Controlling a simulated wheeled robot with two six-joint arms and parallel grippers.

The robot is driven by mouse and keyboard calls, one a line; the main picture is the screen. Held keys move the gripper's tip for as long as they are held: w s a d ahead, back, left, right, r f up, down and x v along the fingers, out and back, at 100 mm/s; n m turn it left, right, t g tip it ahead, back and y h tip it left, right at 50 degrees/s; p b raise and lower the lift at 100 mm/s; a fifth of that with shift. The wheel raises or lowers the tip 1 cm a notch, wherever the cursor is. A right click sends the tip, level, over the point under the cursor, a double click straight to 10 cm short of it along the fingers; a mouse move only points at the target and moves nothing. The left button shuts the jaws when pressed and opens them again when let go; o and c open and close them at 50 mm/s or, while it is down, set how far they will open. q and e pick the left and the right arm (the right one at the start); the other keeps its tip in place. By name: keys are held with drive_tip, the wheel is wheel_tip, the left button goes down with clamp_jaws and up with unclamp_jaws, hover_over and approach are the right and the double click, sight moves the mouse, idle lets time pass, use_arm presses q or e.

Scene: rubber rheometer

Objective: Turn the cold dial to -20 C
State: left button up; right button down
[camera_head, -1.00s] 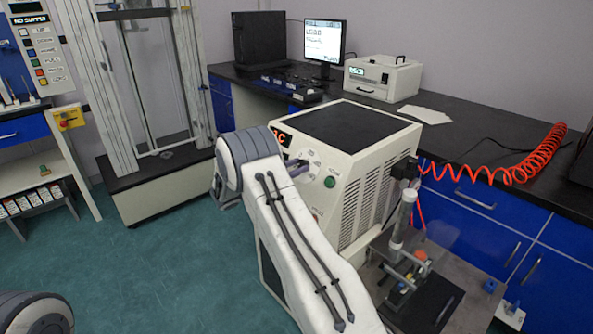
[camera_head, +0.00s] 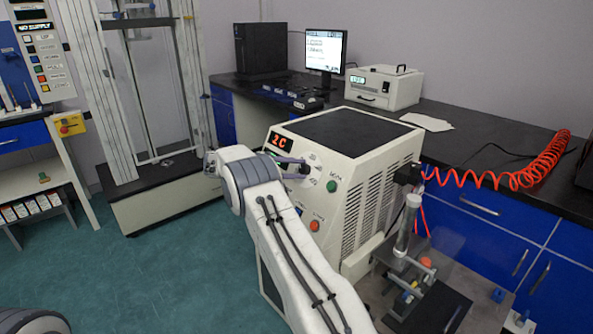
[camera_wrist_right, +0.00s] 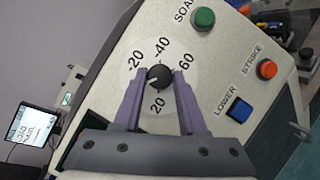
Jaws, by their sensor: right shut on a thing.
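The cold dial is a small black knob (camera_wrist_right: 158,77) on a round pale scale marked -20, -40, 60 and 20, on the cream machine's sloped panel. My right gripper (camera_wrist_right: 158,74) has its two purple fingers on either side of the knob and is shut on it. Which mark the knob points to is too small to tell. In the head view the right gripper (camera_head: 302,168) reaches the panel from the left, its fingers partly covering the dial. The red display (camera_head: 280,141) above reads about 2 C. My left gripper is out of view.
On the same panel are a green SOAK button (camera_wrist_right: 203,18), an orange STRIKE button (camera_wrist_right: 266,69) and a blue LOWER button (camera_wrist_right: 239,109). A clear tube fixture (camera_head: 406,225) stands to the right. The green floor (camera_head: 150,270) on the left is open.

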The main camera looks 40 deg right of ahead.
drive_tip(key=m+y, duration=0.1)
drive_tip(key=m, duration=0.1)
drive_tip(key=m+y+p, duration=0.1)
drive_tip(key=m, duration=0.1)
drive_tip(key=m+y+p, duration=0.1)
drive_tip(key=m, duration=0.1)
drive_tip(key=shift+d+r+m, duration=0.1)
drive_tip(key=shift+r+m, duration=0.2)
drive_tip(key=shift+m, duration=0.1)
drive_tip(key=shift+m+y, duration=0.5)
drive_tip(key=shift+m, duration=0.5)
drive_tip(key=shift+m+t+y, duration=0.4)
drive_tip(key=shift+m+y, duration=0.1)
drive_tip(key=shift+m, duration=0.5)
drive_tip(key=shift+c, duration=2.3)
unclamp_jaws()
drive_tip(key=shift+r, duration=0.1)
